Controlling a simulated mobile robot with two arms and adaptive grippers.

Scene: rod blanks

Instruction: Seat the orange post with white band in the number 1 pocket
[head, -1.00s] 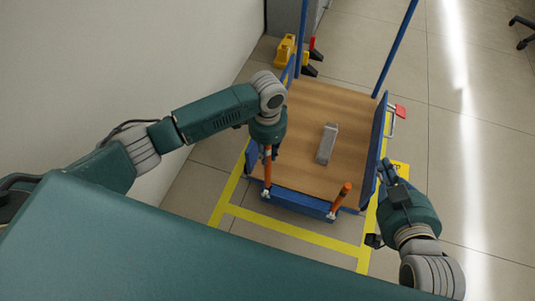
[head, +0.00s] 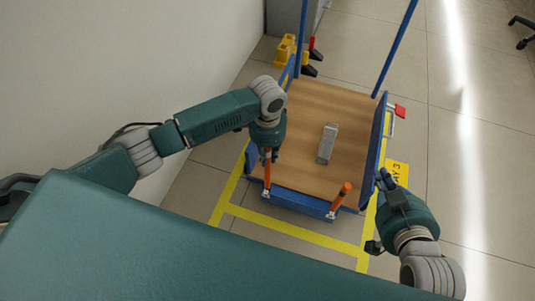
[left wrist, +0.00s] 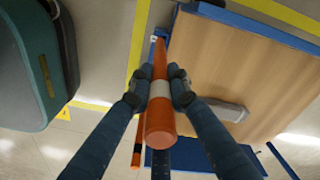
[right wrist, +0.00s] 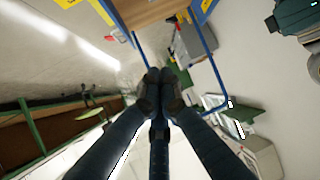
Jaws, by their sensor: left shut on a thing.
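The orange post with white band (head: 268,172) stands roughly upright at the cart's front left corner. My left gripper (head: 267,153) is shut on it near its top. In the left wrist view the fingers (left wrist: 160,88) close on both sides of the post (left wrist: 160,120), around the white band. Its lower end is at a small pale bracket (head: 266,192) on the front edge; I cannot tell whether it is inside. Pocket numbers are not readable. My right gripper (head: 384,181) is beside the cart's right side; its fingers (right wrist: 160,84) are together and empty.
A second orange post (head: 341,197) with a dark band stands at the front right corner. A grey metal block (head: 327,143) lies on the wooden deck (head: 300,115). Blue side panels and uprights (head: 392,50) border the cart. Yellow lines mark the floor.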

